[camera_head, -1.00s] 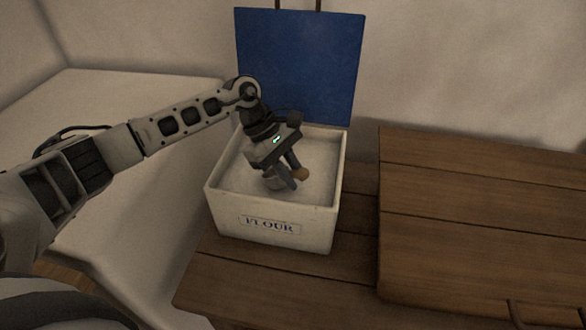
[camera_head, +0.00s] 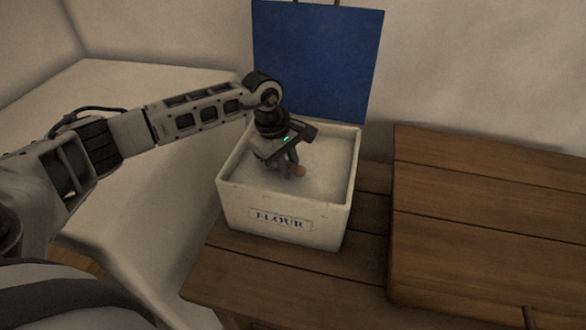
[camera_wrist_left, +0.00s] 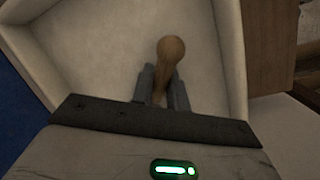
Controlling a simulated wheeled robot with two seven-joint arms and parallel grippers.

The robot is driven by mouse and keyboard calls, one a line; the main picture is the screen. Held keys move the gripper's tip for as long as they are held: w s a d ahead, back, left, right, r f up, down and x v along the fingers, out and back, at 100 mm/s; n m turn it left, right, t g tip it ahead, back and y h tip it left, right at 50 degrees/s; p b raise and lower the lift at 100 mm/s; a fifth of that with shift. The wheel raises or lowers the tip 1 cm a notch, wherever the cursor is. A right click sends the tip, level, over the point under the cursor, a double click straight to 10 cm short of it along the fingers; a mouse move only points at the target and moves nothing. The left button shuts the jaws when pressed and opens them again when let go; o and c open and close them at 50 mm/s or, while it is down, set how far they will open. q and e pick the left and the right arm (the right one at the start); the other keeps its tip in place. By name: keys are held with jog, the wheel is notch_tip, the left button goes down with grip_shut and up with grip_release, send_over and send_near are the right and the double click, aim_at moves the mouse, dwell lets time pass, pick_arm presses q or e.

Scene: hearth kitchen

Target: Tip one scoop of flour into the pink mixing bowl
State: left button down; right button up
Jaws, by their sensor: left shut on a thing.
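A cream flour bin (camera_head: 330,232) labelled FLOUR stands on the wooden table, with pale flour (camera_head: 335,160) inside. My left gripper (camera_head: 294,170) reaches down into the bin and is shut on a wooden scoop handle (camera_head: 299,171). In the left wrist view the round-ended handle (camera_wrist_left: 171,50) shows between the two fingers (camera_wrist_left: 161,88), over the flour. The scoop's bowl is hidden, so I cannot tell whether it holds flour. The pink mixing bowl is not in these frames, and neither is my right gripper.
The bin's blue lid (camera_head: 318,60) stands upright behind it. A raised wooden board or box (camera_head: 490,220) is at the right. A strip of bare table (camera_head: 270,280) lies in front of the bin. A pale surface (camera_head: 150,190) lies at the left.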

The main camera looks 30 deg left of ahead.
aim_at(290, 162)
pick_arm(q)
jog(key=shift+a+r+y, duration=0.1)
jog(key=shift+r+y, duration=0.2)
jog(key=shift+r, duration=0.4)
jog(key=shift+r+p, duration=0.75)
jog(key=shift+p, duration=0.05)
jog(key=shift+s+d+r+t+p, duration=0.1)
jog(key=shift+d+r+t+p, duration=0.05)
jog(key=shift+r+p, duration=0.35)
jog(key=shift+d+r+t+p, duration=0.15)
jog(key=shift+r+p, duration=0.15)
jog(key=shift+r, duration=0.3)
jog(key=shift+s+d+r+y+p, duration=0.15)
jog(key=shift+r+y+p, duration=0.35)
jog(key=shift+r+p, duration=1.05)
jog(key=shift+d+r, duration=0.1)
jog(key=shift+r, duration=0.45)
pick_arm(e)
jog(key=shift+s+d+r+n+g+h, duration=0.2)
jog(key=shift+d+r+n+g+h, duration=0.15)
jog(key=shift+d+r+n, duration=0.35)
jog(key=shift+a+r, duration=0.15)
jog(key=shift+r, duration=0.05)
